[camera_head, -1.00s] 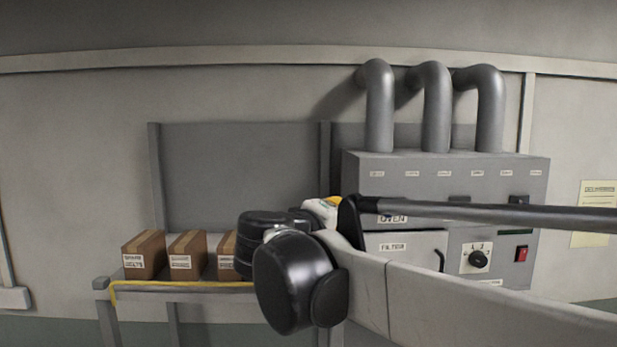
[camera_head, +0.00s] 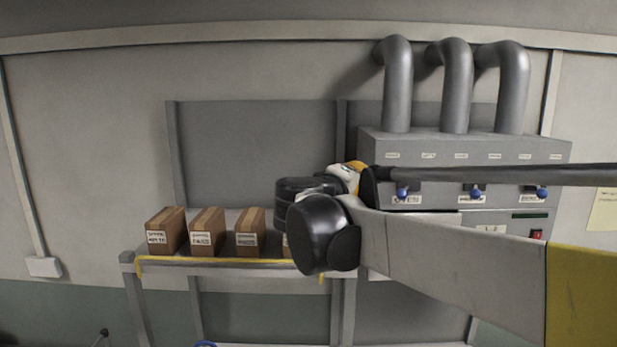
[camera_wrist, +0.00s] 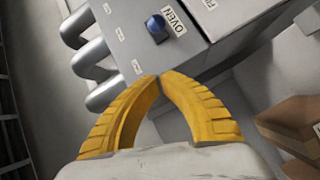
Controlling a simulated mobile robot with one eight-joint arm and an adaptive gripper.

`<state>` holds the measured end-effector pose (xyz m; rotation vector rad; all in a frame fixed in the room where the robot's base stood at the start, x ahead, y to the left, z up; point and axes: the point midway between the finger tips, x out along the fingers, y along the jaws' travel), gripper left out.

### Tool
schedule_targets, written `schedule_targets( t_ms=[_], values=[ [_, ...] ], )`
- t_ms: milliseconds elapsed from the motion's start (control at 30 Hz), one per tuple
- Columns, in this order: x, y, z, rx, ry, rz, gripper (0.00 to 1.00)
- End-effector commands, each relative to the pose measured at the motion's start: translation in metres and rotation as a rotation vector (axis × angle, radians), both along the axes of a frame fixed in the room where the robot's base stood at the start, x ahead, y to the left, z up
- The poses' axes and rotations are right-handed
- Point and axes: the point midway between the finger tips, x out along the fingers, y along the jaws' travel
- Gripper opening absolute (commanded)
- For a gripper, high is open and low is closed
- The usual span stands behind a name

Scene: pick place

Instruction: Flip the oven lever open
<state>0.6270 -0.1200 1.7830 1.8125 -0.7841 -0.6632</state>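The oven lever, with a round blue knob (camera_head: 403,193), sits on the front of the grey cabinet above the OVEN label (camera_head: 407,201). In the wrist view, the same blue knob (camera_wrist: 156,24) stands out from a dark base beside the OVEN label (camera_wrist: 174,21). My gripper (camera_wrist: 160,78) has two yellow fingers with their tips together and nothing visible between them. The tips are below the knob in that picture and apart from it. In the head view, only a little of my gripper (camera_head: 353,166) shows behind my arm, left of the lever.
Two more blue-knobbed levers (camera_head: 476,193) (camera_head: 541,193) line the cabinet (camera_head: 465,147). Thick grey pipes (camera_head: 457,85) rise from its top. Several cardboard boxes (camera_head: 207,231) stand on a yellow-edged shelf (camera_head: 215,264) at left. My arm covers part of the cabinet's lower front.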

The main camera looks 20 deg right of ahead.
Motion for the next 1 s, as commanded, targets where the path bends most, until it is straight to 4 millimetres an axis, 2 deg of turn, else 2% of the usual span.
schedule_targets(
  t_ms=[33,167,400,1000],
  values=[
    [0.007,-0.010,0.002,0.001,0.000,-0.004,0.00],
    [0.021,-0.030,-0.001,0.001,-0.001,-0.003,0.00],
    [0.001,-0.050,-0.013,0.000,0.000,-0.001,0.00],
    [-0.004,-0.058,-0.017,0.000,0.000,0.009,0.00]
  ],
)
